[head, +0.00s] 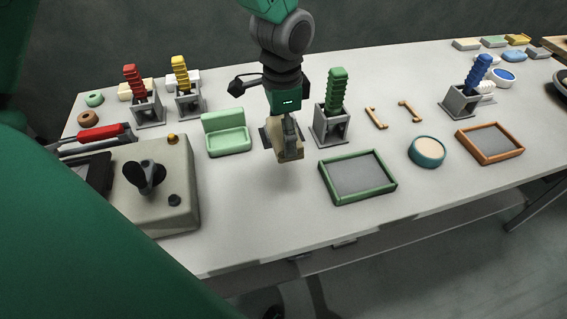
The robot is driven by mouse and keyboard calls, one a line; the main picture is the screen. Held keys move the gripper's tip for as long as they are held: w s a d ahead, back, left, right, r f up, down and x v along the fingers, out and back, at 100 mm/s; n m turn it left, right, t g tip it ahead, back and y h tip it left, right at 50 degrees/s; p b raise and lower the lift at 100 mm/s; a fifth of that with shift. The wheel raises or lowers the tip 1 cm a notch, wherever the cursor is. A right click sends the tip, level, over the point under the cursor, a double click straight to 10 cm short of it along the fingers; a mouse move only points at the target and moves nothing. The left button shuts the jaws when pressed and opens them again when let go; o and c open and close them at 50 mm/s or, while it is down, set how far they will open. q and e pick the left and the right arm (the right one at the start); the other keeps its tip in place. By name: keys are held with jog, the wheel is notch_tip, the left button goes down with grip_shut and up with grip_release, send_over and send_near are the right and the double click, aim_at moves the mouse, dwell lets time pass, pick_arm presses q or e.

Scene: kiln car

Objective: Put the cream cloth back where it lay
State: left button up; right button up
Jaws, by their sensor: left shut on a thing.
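My left gripper (288,128) comes down from the top middle and is shut on the cream cloth (289,152). The cloth looks like a small tan-cream folded piece hanging at the fingertips. It appears a little above the grey table (256,219), with a soft shadow below it. A dark flat patch (266,140) shows partly behind the cloth; the rest of it is hidden. My right gripper is not in view.
A light green open box (226,140) stands left of the cloth, and a green-handled tool in a grey holder (331,125) close right. A green-framed tray (358,176) lies to the front right. A control box with a joystick (160,185) stands front left. The front middle is clear.

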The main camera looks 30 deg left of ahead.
aim_at(281, 131)
pick_arm(q)
notch_tip(281, 131, down, 4)
jog(key=shift+d+f, duration=0.1)
jog(key=shift+d, duration=0.05)
jog(key=f, duration=0.2)
jog(key=a+f+b, duration=0.1)
jog(key=f, duration=0.1)
jog(key=shift+s+a, duration=0.15)
jog(key=shift+a, duration=0.05)
jog(key=shift+f, duration=0.2)
jog(key=shift+c, duration=0.7)
jog(key=shift+d+r, duration=0.1)
jog(key=shift+d, duration=0.45)
jog(key=o, duration=1.3)
jog(key=shift+a+r, duration=0.1)
jog(key=shift+a, duration=0.2)
jog(key=r, duration=0.3)
jog(key=r+p, duration=0.1)
jog(key=r, duration=0.6)
jog(key=shift+d+r+p, duration=0.25)
jog(key=shift+r+p, duration=0.05)
jog(key=shift+r, duration=0.4)
jog(key=shift+a+r, duration=0.15)
jog(key=shift+r, duration=0.1)
jog(key=shift+a, duration=0.1)
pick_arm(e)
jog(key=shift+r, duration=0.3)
